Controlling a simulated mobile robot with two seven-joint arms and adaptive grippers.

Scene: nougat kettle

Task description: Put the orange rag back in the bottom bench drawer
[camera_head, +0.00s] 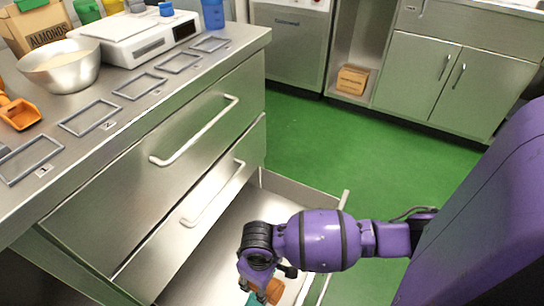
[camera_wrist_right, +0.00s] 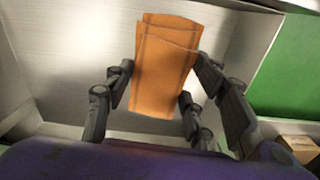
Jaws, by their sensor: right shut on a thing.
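The orange rag (camera_wrist_right: 165,70) is a folded flat piece, held between the fingers of my right gripper (camera_head: 262,287). In the head view a small part of the rag (camera_head: 273,291) shows below the wrist at the bottom edge. The bottom bench drawer (camera_head: 300,188) is pulled out, and its pale metal inside shows. My right gripper and the rag are over the open drawer. The wrist view shows the drawer's inside (camera_wrist_right: 60,60) behind the rag; I cannot tell whether the rag touches it. My left gripper is in neither view.
Two closed drawers with bar handles (camera_head: 195,131) are above the open one. The bench top holds a steel bowl (camera_head: 60,67), a white scale (camera_head: 140,38), an orange scoop (camera_head: 18,114) and flat frames. A teal thing (camera_head: 252,299) shows beside the rag. Green floor (camera_head: 330,140) is clear.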

